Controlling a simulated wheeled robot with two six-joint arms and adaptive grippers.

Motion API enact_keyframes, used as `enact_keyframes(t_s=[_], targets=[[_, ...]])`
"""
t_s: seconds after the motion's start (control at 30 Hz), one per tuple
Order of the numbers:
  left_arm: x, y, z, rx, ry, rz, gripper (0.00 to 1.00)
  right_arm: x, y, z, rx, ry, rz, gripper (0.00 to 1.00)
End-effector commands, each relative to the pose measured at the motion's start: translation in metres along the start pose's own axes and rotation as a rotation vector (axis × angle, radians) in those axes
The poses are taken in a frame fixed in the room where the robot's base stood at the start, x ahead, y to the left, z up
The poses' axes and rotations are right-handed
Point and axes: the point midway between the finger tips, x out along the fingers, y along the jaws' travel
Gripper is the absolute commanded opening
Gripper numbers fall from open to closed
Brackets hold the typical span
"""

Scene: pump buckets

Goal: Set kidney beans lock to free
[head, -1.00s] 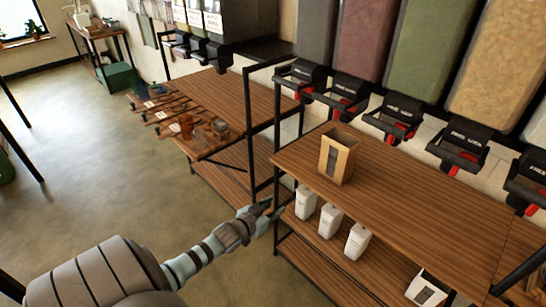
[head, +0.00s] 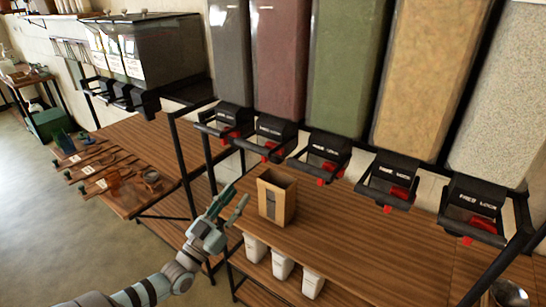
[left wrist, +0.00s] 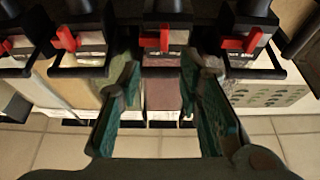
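The dark red bin (head: 295,60), which looks like the kidney beans, is second from the left in the wall row. Its black dispenser (head: 277,129) has a red lever (head: 268,149) and a label; I cannot tell the lever's setting. In the left wrist view, this dark red bin (left wrist: 163,95) is central and upside down, with its red lever (left wrist: 157,42) just beyond my fingertips. My left gripper (head: 232,198) is open and empty, in front of and below that dispenser, apart from it. My right gripper is not in view.
Other dispensers with red levers flank it, including the green bin's (head: 325,150) and the grey bin's (head: 228,120). White containers (head: 283,264) sit below.

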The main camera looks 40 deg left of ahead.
Motion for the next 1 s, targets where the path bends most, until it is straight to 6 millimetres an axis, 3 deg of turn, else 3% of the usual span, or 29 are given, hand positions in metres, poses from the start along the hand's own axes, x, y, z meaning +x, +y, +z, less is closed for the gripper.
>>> enact_keyframes(t_s=[0.17,0.4,0.5,0.63,0.9,1.0], targets=[[0.029,-0.005,-0.001,0.008,0.001,-0.008,0.33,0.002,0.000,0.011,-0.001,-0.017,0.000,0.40],[0.099,-0.003,0.003,0.006,0.000,-0.005,0.33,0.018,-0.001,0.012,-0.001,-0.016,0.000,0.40],[0.119,-0.003,0.004,0.005,-0.002,-0.003,0.33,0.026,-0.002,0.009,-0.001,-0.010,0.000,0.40],[0.134,-0.003,0.004,0.005,-0.005,-0.002,0.33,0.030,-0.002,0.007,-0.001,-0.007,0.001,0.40],[0.138,-0.003,0.002,0.006,-0.007,-0.003,0.33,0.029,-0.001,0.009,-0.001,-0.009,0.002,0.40],[0.138,-0.003,0.002,0.006,-0.007,-0.002,0.20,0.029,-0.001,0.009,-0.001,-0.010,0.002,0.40]])
